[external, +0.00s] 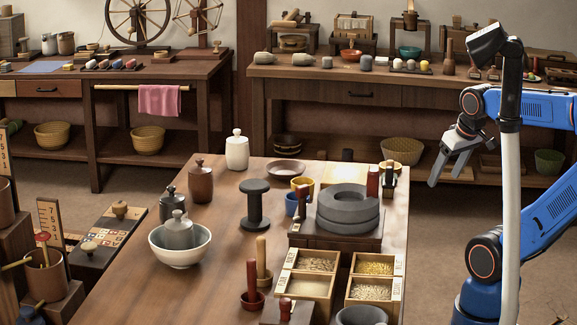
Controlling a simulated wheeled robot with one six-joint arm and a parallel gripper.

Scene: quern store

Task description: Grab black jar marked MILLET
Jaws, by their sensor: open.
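A black lidded jar (169,203) stands upright on the left side of the wooden table (215,262), partly hidden by a grey lidded jar (179,234) in front of it. No MILLET marking is readable on it from here. The grey jar sits in a white bowl (180,252). A brown jar (201,186) and a white jar (237,152) stand farther back. My gripper (448,180) is open and empty, pointing down in the air off the table's right side, far from the black jar.
A dark spool-shaped stand (257,205) and a grey stone quern (348,207) stand between my gripper and the jars. Grain boxes (310,263) and red and tan pestles fill the front. The table's left front is clear.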

